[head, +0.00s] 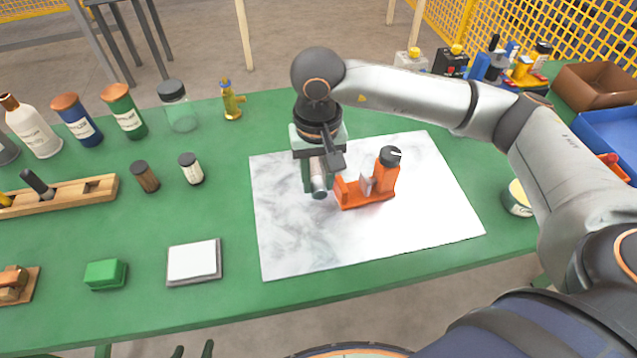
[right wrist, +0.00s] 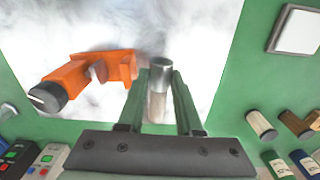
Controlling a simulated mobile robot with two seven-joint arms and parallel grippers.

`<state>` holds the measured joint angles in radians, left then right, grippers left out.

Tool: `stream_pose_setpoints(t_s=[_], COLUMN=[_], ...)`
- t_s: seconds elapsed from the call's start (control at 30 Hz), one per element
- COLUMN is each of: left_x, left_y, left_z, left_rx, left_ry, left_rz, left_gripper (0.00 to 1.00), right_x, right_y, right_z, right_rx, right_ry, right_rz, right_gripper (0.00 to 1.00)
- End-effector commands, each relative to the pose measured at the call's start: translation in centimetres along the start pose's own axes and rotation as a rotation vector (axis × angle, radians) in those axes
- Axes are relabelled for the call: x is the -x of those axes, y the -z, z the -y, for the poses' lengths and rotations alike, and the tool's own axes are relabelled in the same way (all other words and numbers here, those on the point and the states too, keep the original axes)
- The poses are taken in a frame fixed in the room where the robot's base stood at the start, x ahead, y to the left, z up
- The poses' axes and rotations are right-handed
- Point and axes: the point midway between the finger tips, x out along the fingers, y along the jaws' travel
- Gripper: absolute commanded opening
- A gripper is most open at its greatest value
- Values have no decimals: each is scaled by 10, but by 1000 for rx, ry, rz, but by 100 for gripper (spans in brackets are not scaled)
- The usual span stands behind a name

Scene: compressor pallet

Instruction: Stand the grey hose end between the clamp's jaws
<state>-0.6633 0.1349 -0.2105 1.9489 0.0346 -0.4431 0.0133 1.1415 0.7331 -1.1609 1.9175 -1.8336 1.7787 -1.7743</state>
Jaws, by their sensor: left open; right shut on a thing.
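The grey hose end (head: 319,186) is a short metallic cylinder, held low over the marbled white mat. It shows between the fingers in the right wrist view (right wrist: 160,75). My right gripper (right wrist: 156,95) is shut on it; it also shows in the head view (head: 318,180). The orange clamp (head: 362,198) lies on the mat just right of the hose end, with a grey plate in its jaw gap and a black knob. In the right wrist view the clamp (right wrist: 70,75) is to the left, apart from the hose end. My left gripper (head: 193,350) is open and empty at the bottom edge, only its fingertips showing.
The mat (head: 430,215) is otherwise clear. To its left are small jars (head: 190,168), a white pad (head: 194,263) and a green block (head: 105,273). Bottles and a yellow figure-like fitting (head: 231,100) stand at the back. A tin (head: 516,198) is at the right.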

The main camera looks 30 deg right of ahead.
Motion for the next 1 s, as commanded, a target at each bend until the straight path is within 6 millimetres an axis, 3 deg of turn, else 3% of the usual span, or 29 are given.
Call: stream_pose_setpoints(t_s=[0.2,0.37,0.6,0.97,1.0], left_x=[1,1,4,-1,-1], left_y=[-4,-4,1,-4,-4], left_z=[1,1,3,6,5], left_rx=[1,1,1,0,0], left_ry=[2,3,8,11,10], left_rz=[7,5,-3,1,3], left_gripper=[65,65,65,65,65], right_x=[-28,-36,-66,-73,-73], right_y=[24,30,31,32,32], right_z=[-2,-2,-3,-3,-3], right_rx=[-1,0,0,1,0], right_ry=[1,1,1,2,1], right_rz=[0,0,2,-2,-1], right_gripper=[0,0,0,0,35])
